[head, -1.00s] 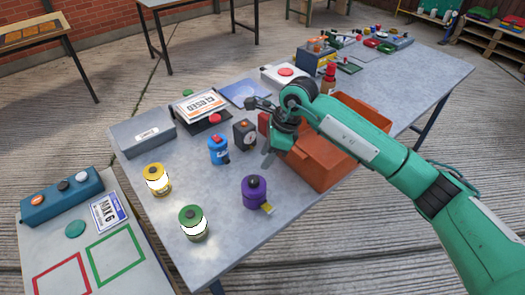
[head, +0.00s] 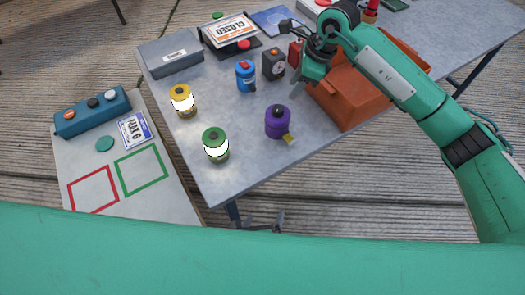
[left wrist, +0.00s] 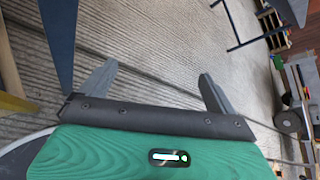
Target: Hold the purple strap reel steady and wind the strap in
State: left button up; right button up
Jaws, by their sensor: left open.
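The purple strap reel (head: 278,121) stands upright on the grey metal table, with a dark knob on top. A short yellowish strap end (head: 289,139) sticks out at its lower right. My left gripper (head: 262,226) is low, beyond the table's front edge and below the reel, partly hidden by my arm. Its two fingers stand apart and empty in the left wrist view (left wrist: 160,82). My right gripper (head: 300,58) hangs above the table near the orange bin, up and right of the reel and apart from it. Its finger opening is unclear.
A green canister (head: 215,146), a yellow one (head: 182,101) and a blue one (head: 245,76) stand around the reel. The orange bin (head: 345,98) is at the right. A lower side table (head: 155,199) stands at the left. The table front below the reel is clear.

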pick_arm(q)
jog(key=w+d+r+m+t+h, duration=0.1)
jog(key=r+m+t, duration=0.15)
jog(key=r, duration=0.45)
jog(key=w+d+r+m+t, duration=0.1)
jog(key=w+r+m, duration=0.15)
jog(key=r, duration=0.45)
jog(key=d+r+m+t+h, duration=0.1)
jog(key=d+r+m+t, duration=0.15)
jog(key=r, duration=0.45)
send_near(279, 117)
jog(key=f, duration=0.2)
jog(key=s+f, duration=0.1)
jog(key=shift+a+f+n, duration=0.25)
jog(key=shift+a, duration=0.15)
jog(key=shift+w+a, duration=0.1)
jog(key=shift+w, duration=0.5)
jog(key=x, duration=1.3)
jog(key=shift+f, duration=0.1)
